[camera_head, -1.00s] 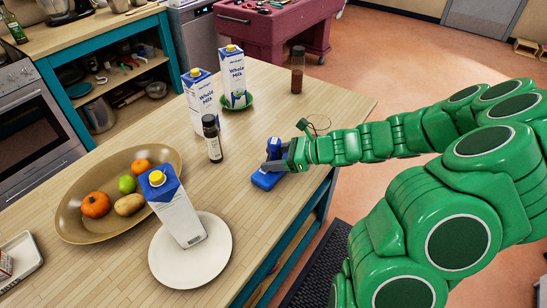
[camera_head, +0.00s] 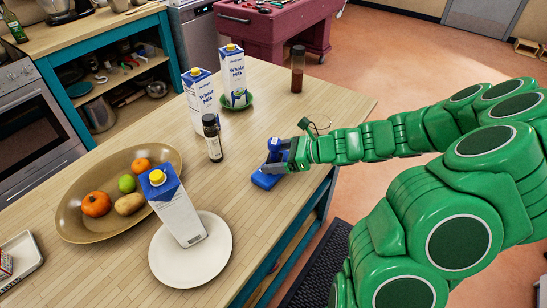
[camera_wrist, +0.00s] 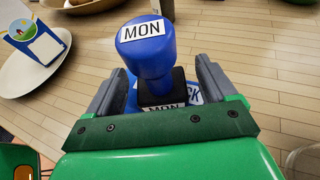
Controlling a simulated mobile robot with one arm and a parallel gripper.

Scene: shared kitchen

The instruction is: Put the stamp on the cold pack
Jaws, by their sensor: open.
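The blue stamp (camera_wrist: 147,50), with a round knob labelled MON and a black base, stands upright on the blue cold pack in the wrist view. The cold pack (camera_head: 265,181) lies flat on the wooden table near its right edge. In the wrist view only part of the pack (camera_wrist: 194,92), with some lettering, shows behind the stamp. My gripper (camera_wrist: 155,85) is open, with one finger on each side of the stamp and a gap to it. In the head view my gripper (camera_head: 276,157) is at the stamp (camera_head: 274,144), just above the pack.
A dark bottle (camera_head: 212,140) and milk cartons (camera_head: 201,100) stand beyond the pack. A white plate (camera_head: 165,262) bears a tilted carton (camera_head: 178,215). A brown fruit bowl (camera_head: 75,218) is at left. A glass (camera_head: 318,122) stands behind my wrist.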

